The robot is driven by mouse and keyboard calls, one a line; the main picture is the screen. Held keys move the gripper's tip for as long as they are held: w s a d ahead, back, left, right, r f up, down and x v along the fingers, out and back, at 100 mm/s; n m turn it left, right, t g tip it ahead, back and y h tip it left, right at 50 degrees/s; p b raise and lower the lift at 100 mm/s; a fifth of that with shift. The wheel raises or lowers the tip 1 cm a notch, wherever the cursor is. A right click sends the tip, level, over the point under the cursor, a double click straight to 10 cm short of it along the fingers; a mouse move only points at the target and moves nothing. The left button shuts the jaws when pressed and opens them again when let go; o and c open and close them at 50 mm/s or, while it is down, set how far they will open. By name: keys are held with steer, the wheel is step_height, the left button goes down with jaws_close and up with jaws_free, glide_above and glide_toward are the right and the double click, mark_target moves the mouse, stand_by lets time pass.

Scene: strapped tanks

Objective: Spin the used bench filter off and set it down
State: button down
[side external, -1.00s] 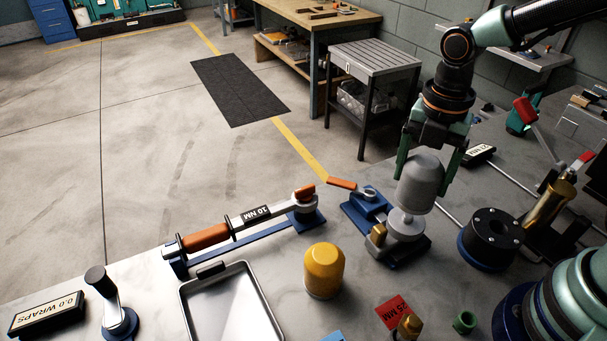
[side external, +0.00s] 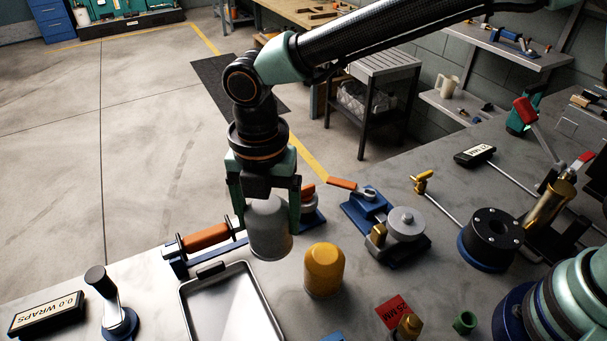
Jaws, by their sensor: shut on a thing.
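The used filter is a grey rounded canister (side external: 269,232). My gripper (side external: 266,208) is shut on it, with one green finger on each side, and holds it upright. It hangs near the tray's upper right corner, left of the yellow canister; its exact height above the bench is hard to tell. The filter mount (side external: 405,223), on a blue base with an orange-handled lever, stands bare at the right, its round grey top exposed. A yellow canister (side external: 324,270) stands upright on the bench.
A shallow metal tray (side external: 186,300) lies empty at the front. A black flanged cylinder (side external: 490,238), brass fitting (side external: 408,327) and red label (side external: 393,311) are at right.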

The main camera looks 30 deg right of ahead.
steer(key=s+a+f+n, duration=0.2)
steer(key=s+a+f, duration=0.15)
steer(key=a, duration=0.65)
steer(key=shift+s+a+f, duration=0.1)
steer(key=shift+s+f, duration=0.1)
steer(key=shift+f, duration=1.2)
steer(key=shift+s+f, duration=0.15)
steer(key=shift+f, duration=1.25)
jaws_free()
steer(key=shift+f, duration=0.1)
step_height(320, 180, up, 12)
